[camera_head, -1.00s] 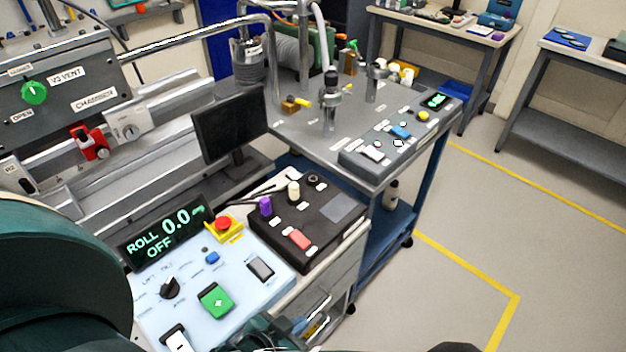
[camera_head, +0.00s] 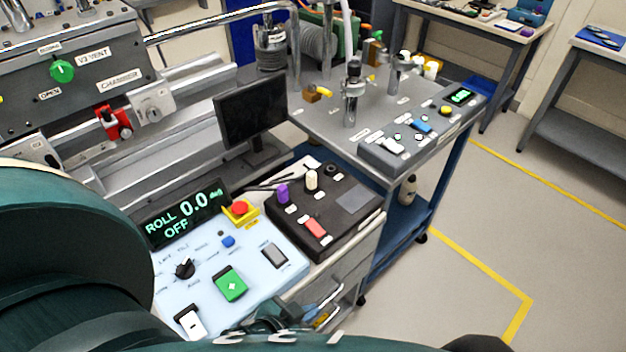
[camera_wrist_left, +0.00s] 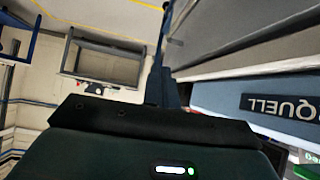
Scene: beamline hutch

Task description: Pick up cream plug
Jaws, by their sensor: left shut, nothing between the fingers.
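The cream plug (camera_head: 311,179) stands upright in the black box (camera_head: 352,228), between a purple plug (camera_head: 283,193) and a black round socket or plug (camera_head: 330,169). My left gripper (camera_head: 278,314) is low in the head view, by the front edge of the light blue panel, apart from the cream plug and partly hidden by my arm. In the left wrist view my left gripper (camera_wrist_left: 165,85) is shut and empty, and the cream plug does not show there. My right gripper is not in view.
The light blue control panel (camera_head: 205,290) with a green switch and red emergency button lies left of the black box. A dark monitor (camera_head: 250,112) stands behind. A grey cart top (camera_head: 325,122) with fittings is at the back. Open floor (camera_head: 480,215) lies to the right.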

